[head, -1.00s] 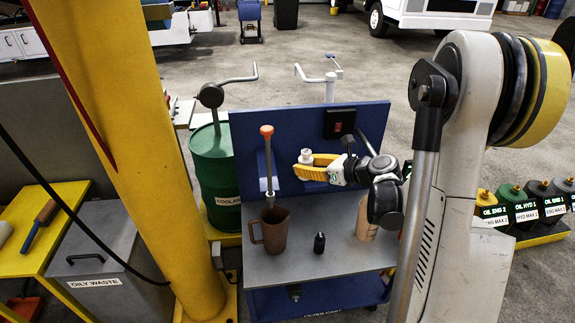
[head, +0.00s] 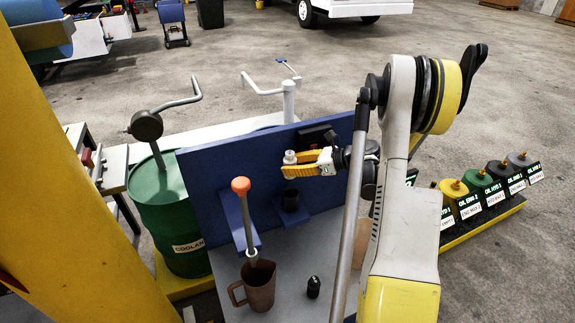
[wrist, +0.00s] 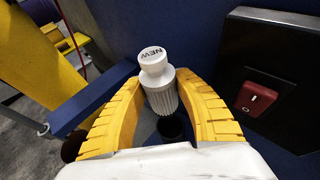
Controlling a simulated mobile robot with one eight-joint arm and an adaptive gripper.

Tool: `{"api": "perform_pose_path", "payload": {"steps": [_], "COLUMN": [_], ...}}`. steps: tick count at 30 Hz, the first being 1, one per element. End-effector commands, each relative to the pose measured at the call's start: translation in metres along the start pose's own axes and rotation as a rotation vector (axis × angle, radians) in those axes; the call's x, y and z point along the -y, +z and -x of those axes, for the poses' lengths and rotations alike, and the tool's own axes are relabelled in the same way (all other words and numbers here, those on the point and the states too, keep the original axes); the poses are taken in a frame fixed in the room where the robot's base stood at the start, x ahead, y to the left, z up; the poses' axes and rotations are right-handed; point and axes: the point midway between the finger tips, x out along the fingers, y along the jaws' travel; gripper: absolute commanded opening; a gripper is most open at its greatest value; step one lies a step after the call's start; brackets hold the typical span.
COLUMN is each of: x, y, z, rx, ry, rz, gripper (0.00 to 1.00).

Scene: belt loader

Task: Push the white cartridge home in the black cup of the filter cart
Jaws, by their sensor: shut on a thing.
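The white cartridge (wrist: 155,62), with "NEW" on its cap, stands roughly upright between the yellow fingers of my gripper (wrist: 160,88). My gripper is shut on it; in the head view the cartridge (head: 290,156) shows at the tips of my gripper (head: 296,166). The black cup (head: 290,200) sits on a blue bracket on the filter cart's upright panel. The cartridge is above the cup with a visible gap between them. In the wrist view the cup's dark opening (wrist: 172,127) shows below the cartridge, partly hidden by my gripper.
A lever with an orange knob (head: 240,184) stands left of the cup. A brown mug (head: 260,287) and a small black bottle (head: 313,287) stand on the grey cart top. A red switch (wrist: 256,98) on a black box is close to the right.

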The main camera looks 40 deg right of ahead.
Motion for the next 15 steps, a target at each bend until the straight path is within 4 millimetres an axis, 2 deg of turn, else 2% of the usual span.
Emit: {"api": "perform_pose_path", "payload": {"steps": [11, 15], "x": [0.0, 0.0], "y": [-0.002, -0.011], "z": [0.0, -0.004], "rx": [0.002, 0.002], "ry": [0.001, 0.001], "rz": [0.001, 0.001], "gripper": [0.0, 0.0]}}
